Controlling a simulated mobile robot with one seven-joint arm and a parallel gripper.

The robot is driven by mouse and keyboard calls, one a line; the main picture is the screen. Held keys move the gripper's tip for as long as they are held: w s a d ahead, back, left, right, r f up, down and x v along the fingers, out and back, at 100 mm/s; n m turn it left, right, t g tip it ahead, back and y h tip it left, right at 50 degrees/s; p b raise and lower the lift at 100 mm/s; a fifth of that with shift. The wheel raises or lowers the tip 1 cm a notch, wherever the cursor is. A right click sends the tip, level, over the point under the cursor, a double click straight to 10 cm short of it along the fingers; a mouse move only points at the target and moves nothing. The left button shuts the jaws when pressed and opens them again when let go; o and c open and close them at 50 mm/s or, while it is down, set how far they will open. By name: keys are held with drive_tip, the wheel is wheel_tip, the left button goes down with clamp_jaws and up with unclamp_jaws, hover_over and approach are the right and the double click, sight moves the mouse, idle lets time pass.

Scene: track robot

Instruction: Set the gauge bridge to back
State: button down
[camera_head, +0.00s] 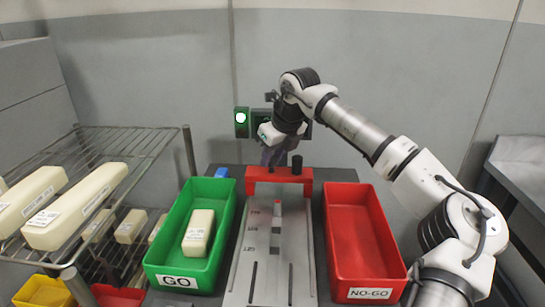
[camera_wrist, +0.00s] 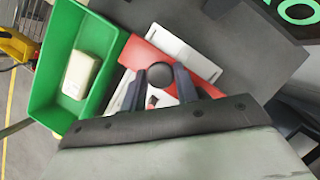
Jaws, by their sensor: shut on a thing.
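The gauge bridge (camera_head: 262,175) is a red crossbar over the far end of the grey gauge bed (camera_head: 270,270). In the wrist view it is a slanting red bar (camera_wrist: 205,68). A black knob (camera_head: 297,160) stands up on its right half; a round black knob top (camera_wrist: 159,74) shows between my fingers in the wrist view. My gripper (camera_head: 273,157) points down at the bridge, and its fingers (camera_wrist: 160,85) are shut on the knob. In the head view the exact grip is hard to make out.
A green GO tray (camera_head: 163,262) with a cream block (camera_head: 199,232) stands left of the bed. An empty red NO-GO tray (camera_head: 360,235) stands right. A wire rack (camera_head: 120,140) with cream blocks is farther left. A wall panel (camera_head: 241,122) shows a light behind.

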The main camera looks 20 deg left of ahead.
drive_tip(key=shift+w+r, duration=0.15)
drive_tip(key=shift+w, duration=0.1)
drive_tip(key=c, duration=1.4)
unclamp_jaws()
drive_tip(key=o, duration=0.3)
drive_tip(key=shift+w+a, duration=0.1)
drive_tip(key=b+v, duration=0.1)
drive_tip(key=v, duration=1.2)
drive_tip(key=shift+d+r, duration=0.25)
